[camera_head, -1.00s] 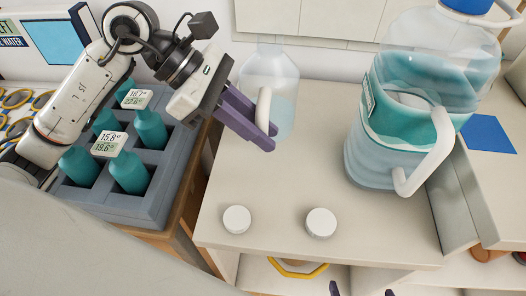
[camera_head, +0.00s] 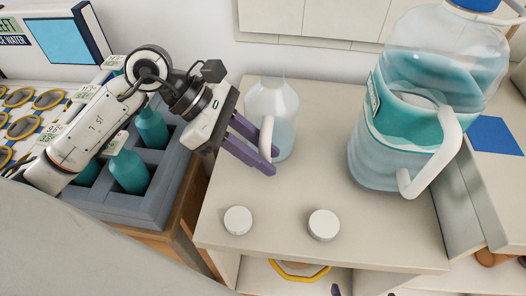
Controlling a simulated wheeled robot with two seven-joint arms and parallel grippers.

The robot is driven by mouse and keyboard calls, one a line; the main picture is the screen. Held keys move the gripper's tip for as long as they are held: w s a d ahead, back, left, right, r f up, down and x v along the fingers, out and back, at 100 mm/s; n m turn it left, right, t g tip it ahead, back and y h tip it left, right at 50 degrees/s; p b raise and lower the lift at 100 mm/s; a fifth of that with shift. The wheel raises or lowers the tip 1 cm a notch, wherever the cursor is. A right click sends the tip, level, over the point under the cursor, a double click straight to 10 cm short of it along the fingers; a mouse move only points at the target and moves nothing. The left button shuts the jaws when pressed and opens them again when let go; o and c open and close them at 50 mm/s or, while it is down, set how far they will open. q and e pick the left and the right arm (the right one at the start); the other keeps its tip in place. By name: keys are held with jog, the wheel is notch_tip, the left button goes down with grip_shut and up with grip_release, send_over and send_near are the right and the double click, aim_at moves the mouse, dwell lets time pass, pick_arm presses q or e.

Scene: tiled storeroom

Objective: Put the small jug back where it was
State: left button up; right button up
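The small jug (camera_head: 284,106), clear with pale blue liquid and a white handle, is at the back left of the pale tabletop. It looks upright; I cannot tell whether its base touches the top. My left gripper (camera_head: 273,161) reaches in from the left, its purple fingers on either side of the handle and apparently shut on it. The handle partly hides the fingers. The tips of my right gripper (camera_head: 362,291) just show at the bottom edge, apart with nothing visible between them; the rest is out of view.
A large jug (camera_head: 370,155) of teal liquid stands on the right. Two white caps, left (camera_head: 238,220) and right (camera_head: 324,225), lie near the front edge. A grey rack (camera_head: 150,205) with teal bottles is at left. The tabletop's middle is clear.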

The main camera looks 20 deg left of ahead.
pick_arm(q)
jog(key=shift+o, duration=0.9)
jog(key=shift+r, duration=0.25)
jog(key=v, duration=1.2)
